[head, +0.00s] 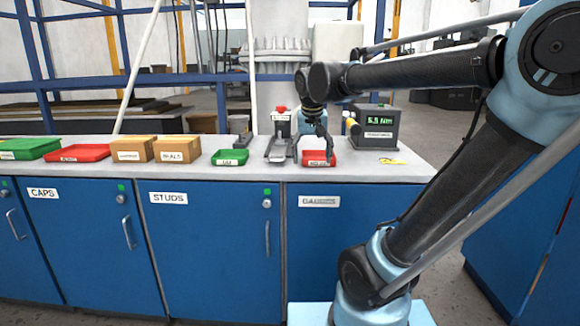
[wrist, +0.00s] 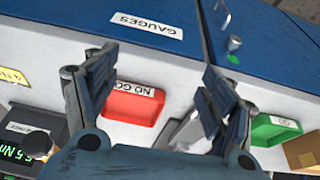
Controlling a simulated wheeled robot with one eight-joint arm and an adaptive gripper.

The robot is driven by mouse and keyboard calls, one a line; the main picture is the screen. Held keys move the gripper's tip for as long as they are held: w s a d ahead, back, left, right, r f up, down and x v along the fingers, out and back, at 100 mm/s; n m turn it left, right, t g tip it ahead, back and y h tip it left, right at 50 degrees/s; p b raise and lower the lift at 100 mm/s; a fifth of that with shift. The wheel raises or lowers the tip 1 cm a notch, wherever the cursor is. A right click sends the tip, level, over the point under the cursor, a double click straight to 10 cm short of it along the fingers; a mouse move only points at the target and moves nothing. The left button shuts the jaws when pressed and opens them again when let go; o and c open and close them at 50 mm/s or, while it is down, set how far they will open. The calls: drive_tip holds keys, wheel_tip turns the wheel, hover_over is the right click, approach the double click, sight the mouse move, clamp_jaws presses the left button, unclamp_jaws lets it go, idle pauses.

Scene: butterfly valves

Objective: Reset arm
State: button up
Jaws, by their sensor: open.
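My arm reaches in from the right in the head view. My gripper (head: 312,142) hangs low over the back part of the bench, above the red tray. In the wrist view my gripper (wrist: 160,65) has its two fingers spread wide with nothing between the tips. The red NO GO tray (wrist: 130,107) lies beyond the fingers and looks empty. In the head view the red tray (head: 318,162) is partly hidden by a finger. A grey metal fixture (head: 279,150) stands just left of my gripper; its exact gap to the gripper cannot be told.
A torque meter (head: 373,126) with a lit green display stands right of my gripper. A green tray (head: 230,158), cardboard boxes (head: 176,149) and another red tray (head: 79,153) line the bench to the left. Blue cabinets (head: 210,250) are below. The bench's front strip is clear.

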drive_tip(key=s+d+f, duration=0.6)
drive_tip(key=s+f, duration=0.3)
drive_tip(key=f, duration=0.1)
drive_tip(key=s+d+f+g, duration=0.1)
drive_tip(key=s+d+f, duration=0.5)
drive_tip(key=s+f, duration=0.3)
drive_tip(key=shift+d+f, duration=0.2)
drive_tip(key=shift+f, duration=0.65)
